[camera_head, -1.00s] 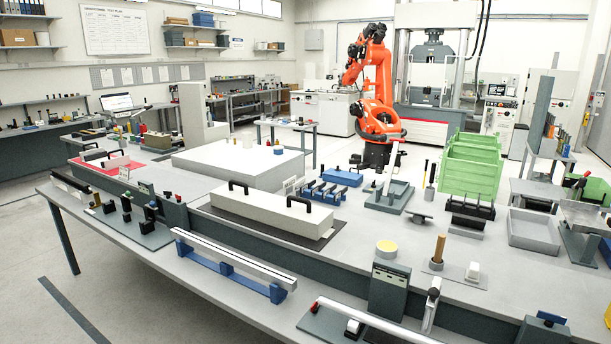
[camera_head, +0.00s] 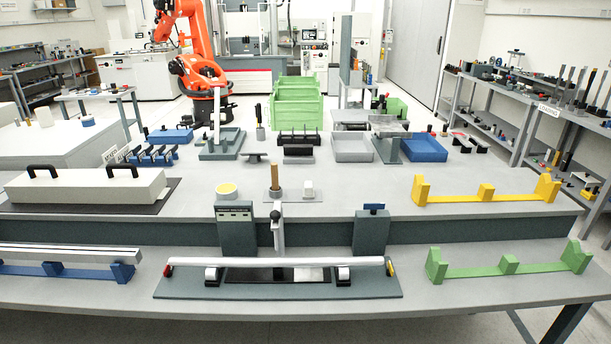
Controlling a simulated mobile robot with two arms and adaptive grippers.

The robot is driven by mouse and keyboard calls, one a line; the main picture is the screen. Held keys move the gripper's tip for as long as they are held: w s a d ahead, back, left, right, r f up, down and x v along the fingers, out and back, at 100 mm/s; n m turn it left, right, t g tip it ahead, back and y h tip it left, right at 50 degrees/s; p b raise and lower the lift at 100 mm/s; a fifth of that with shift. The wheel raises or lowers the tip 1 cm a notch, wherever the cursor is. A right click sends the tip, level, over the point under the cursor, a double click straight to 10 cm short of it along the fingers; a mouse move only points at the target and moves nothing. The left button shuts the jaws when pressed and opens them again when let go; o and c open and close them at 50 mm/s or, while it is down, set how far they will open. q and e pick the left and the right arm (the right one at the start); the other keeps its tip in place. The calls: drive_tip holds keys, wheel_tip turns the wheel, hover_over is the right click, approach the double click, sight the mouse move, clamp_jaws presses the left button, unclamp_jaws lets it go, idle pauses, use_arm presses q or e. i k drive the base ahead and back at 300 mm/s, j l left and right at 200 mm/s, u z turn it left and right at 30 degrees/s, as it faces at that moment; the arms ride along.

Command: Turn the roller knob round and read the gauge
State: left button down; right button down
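A white round bar (camera_head: 275,262) lies level across two supports on a dark grey base plate (camera_head: 180,285) at the front of the bench. Its left end is red and its right end yellow. A light upright lever with a black ball knob (camera_head: 275,216) stands behind the bar's middle; I cannot tell whether this is the roller knob. A dark grey box (camera_head: 236,235) with small lettering stands behind the bar to the left, below a yellow round disc (camera_head: 227,189). Whether it is the gauge is unclear, and no reading is legible. Neither gripper is in view.
A yellow cradle (camera_head: 486,194) and a green cradle (camera_head: 510,266) stand empty at right. A blue cradle (camera_head: 55,270) bears a metal bar at left. A white case (camera_head: 85,186) with black handles, trays and green crates (camera_head: 296,105) are farther back.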

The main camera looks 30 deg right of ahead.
sight(373, 207)
drive_tip(key=z, duration=1.35)
drive_tip(key=i+l+u, duration=0.2)
drive_tip(key=i+l, duration=0.15)
drive_tip(key=i, duration=0.15)
